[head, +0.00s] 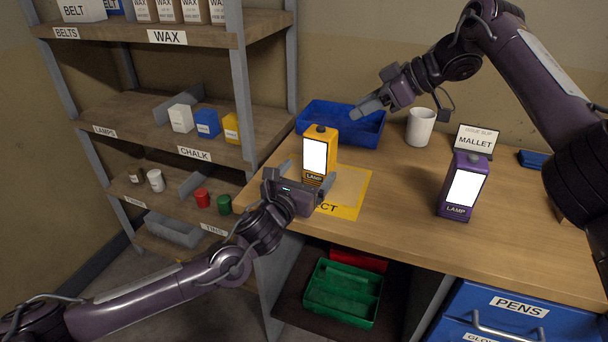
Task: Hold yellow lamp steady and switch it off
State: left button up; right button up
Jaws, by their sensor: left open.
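The yellow lamp (333,140) stands upright near the left end of the table, on or at the back edge of a yellow mat (350,200). Its front panel is bright white and a dark knob sits on top. My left gripper (307,178) is open in front of the lamp's lower part, its fingers toward either side of the base. I cannot tell whether they touch it. My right gripper (368,107) is above the table, right of the lamp's top and in front of the blue tray. Its fingers overlap, so its opening is unclear.
A purple lamp (464,187) with a lit panel stands to the right, before a MALLET card (477,140). A white mug (420,127) and a blue tray (343,116) stand behind. Shelves (170,120) are at left. A green crate (343,292) sits below the table.

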aim_at(315, 164)
pick_arm(q)
jog(key=x, duration=0.7)
jog(key=shift+w+d, duration=0.15)
jog(key=shift+w, duration=0.1)
jog(key=c, duration=1.2)
jog(key=shift+c, duration=0.5)
pick_arm(e)
grip_shut()
pick_arm(q)
jog(key=shift+f, duration=0.1)
